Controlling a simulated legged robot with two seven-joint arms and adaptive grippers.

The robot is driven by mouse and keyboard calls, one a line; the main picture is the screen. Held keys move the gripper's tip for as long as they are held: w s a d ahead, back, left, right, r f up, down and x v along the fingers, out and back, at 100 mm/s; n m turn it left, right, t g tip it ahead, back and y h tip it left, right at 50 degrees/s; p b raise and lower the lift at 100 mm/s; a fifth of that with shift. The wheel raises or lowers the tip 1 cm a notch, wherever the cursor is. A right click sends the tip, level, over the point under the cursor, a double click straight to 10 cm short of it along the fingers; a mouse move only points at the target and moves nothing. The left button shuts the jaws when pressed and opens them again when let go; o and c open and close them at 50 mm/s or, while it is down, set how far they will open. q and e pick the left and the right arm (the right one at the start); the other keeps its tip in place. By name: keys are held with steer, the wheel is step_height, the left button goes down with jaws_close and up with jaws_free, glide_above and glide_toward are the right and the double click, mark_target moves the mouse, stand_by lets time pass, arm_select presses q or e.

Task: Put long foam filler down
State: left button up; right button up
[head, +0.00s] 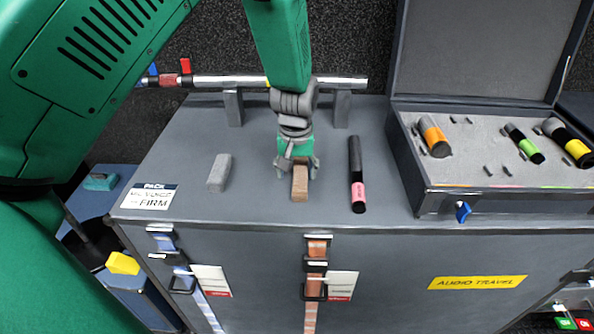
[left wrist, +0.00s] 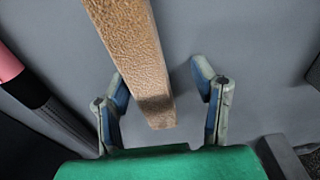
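A brown foam block, apparently the long foam filler (head: 300,184), lies on the grey case top in the head view. In the left wrist view the filler (left wrist: 130,50) runs from the top edge down between the fingers. My left gripper (head: 297,168) is low over its far end. In the left wrist view the left gripper (left wrist: 165,85) is open, its fingers on either side of the filler. A clear gap shows at the right finger; the left finger is very close to the filler, and I cannot tell if it touches. My right gripper is not in view.
A grey foam block (head: 220,172) lies to the left, and a black tube with a pink band (head: 357,175) to the right. A silver pole (head: 230,82) rests on supports behind. An open foam-lined case (head: 470,190) holding several tubes stands at the right.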

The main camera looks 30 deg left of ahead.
mark_target(296, 172)
arm_select(q)
step_height(296, 172, up, 12)
steer(key=s+p, duration=0.1)
steer(key=p, duration=0.1)
steer(key=shift+d+r, duration=0.25)
steer(key=shift+d, duration=0.1)
steer(key=shift+s, duration=0.1)
